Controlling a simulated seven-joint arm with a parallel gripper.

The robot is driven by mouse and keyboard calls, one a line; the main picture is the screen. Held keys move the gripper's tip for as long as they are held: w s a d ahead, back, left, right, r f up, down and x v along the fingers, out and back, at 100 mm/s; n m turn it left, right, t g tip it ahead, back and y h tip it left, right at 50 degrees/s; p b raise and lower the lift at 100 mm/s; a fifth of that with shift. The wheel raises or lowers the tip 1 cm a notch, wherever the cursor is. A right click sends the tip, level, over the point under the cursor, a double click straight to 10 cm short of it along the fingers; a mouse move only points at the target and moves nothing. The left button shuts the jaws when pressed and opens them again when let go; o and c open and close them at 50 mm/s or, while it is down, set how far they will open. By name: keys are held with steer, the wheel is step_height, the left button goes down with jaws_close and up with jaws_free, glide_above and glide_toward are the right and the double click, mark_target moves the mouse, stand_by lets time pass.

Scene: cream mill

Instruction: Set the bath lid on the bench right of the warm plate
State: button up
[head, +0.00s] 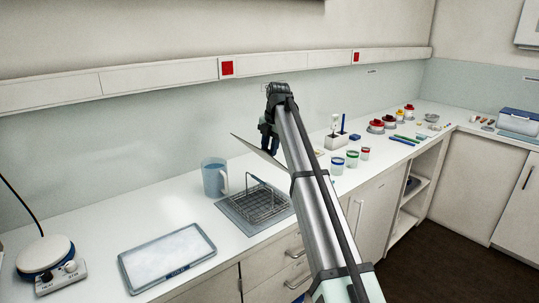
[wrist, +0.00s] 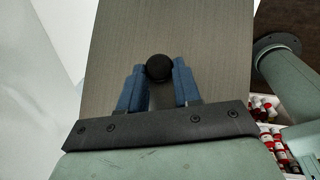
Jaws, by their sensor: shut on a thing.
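The bath lid (wrist: 215,50) is a flat grey panel with a round black knob (wrist: 159,67). My gripper (wrist: 159,85) is shut on that knob with its blue fingers. In the head view the lid (head: 252,147) shows as a thin tilted sheet, held above the bench beside my gripper (head: 268,140); my arm hides part of it. The warm plate (head: 45,253), with a round white top and two knobs, stands at the far left. The open bath (head: 235,217) holds a wire rack (head: 265,203) and lies below the lid.
A blue-rimmed tray with a white surface (head: 167,253) lies right of the warm plate. A blue jug (head: 213,178) stands behind the bath. Small jars (head: 351,158) and a white holder (head: 335,141) stand farther right. Bare bench (head: 115,215) shows behind the tray.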

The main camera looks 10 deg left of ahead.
steer(key=shift+r, duration=3.95)
steer(key=s+a+f+m+t+h, duration=0.1)
steer(key=s+a+f+h, duration=0.15)
steer(key=a, duration=0.75)
steer(key=s+a+f+t+h, duration=0.1)
steer(key=s+a, duration=0.3)
steer(key=a, duration=0.5)
steer(key=s+a+f+m+t+h, duration=0.15)
steer(key=s+a, duration=0.25)
steer(key=a, duration=0.6)
steer(key=s+a+f+n+t+h, duration=0.1)
steer(key=s+a+f+n, duration=0.1)
steer(key=s+a+f, duration=0.4)
steer(key=s+a+f+n+t, duration=0.1)
steer(key=s+a+f+t, duration=0.1)
steer(key=s+a+f, duration=0.35)
steer(key=shift+w+a+f, duration=0.3)
steer(key=shift+a+f, duration=0.15)
steer(key=shift+f, duration=1.2)
steer(key=shift+w+a+f, duration=0.35)
steer(key=shift+a+f, duration=0.1)
steer(key=shift+f, duration=1.25)
steer(key=shift+w+a+f, duration=0.3)
steer(key=shift+a+f, duration=0.15)
steer(key=shift+f, duration=1.2)
steer(key=shift+f, duration=0.15)
steer(key=o, duration=1)
